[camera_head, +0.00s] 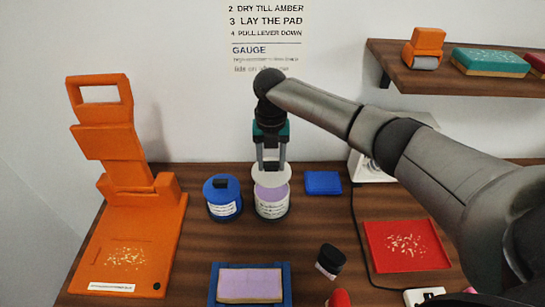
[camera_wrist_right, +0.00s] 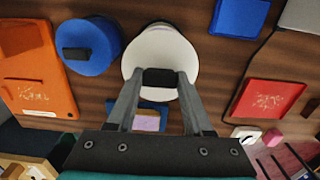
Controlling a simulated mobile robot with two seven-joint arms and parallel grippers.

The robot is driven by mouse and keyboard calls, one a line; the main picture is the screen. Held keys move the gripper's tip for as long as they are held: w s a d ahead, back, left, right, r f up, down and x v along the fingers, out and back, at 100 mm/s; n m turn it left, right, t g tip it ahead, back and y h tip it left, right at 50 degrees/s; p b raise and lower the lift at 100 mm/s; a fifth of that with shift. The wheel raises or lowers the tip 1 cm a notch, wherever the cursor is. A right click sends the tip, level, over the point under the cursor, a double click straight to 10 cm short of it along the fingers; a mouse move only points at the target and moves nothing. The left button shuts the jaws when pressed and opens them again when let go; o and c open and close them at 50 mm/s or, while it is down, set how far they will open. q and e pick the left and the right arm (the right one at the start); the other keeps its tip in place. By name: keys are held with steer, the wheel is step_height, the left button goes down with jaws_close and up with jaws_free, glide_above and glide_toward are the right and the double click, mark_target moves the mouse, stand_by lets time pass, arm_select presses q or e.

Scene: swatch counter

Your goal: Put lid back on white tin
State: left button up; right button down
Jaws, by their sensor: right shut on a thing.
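The white tin (camera_head: 271,209) stands on the wooden counter, open, with lilac contents showing at its top in the head view. My right gripper (camera_head: 270,162) is shut on the black knob of the white lid (camera_head: 271,176). The lid hangs just above the tin, with the lilac surface visible below its front edge. In the right wrist view the round white lid (camera_wrist_right: 150,52) fills the middle and hides the tin. My right gripper (camera_wrist_right: 160,80) pinches its knob there. My left gripper is in neither view.
A blue lidded tin (camera_head: 222,208) stands close left of the white tin, and a blue block (camera_head: 322,183) lies to its right. A cable crosses the counter.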

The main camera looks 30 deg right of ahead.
mark_target(272, 171)
steer(key=shift+d+f, duration=0.1)
steer(key=shift+f, duration=0.25)
steer(key=shift+s+f+b, duration=0.1)
steer(key=shift+f+b, duration=0.15)
steer(key=shift+b, duration=0.3)
step_height(272, 171, down, 3)
steer(key=b, duration=0.3)
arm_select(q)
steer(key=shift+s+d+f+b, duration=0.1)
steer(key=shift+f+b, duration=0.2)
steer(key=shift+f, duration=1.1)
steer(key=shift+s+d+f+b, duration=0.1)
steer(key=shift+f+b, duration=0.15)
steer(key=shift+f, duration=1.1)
arm_select(e)
steer(key=shift+f, duration=0.95)
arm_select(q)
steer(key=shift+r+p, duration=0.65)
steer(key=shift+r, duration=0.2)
arm_select(e)
steer(key=shift+f, duration=0.15)
arm_select(q)
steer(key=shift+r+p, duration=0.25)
steer(key=shift+p, duration=0.15)
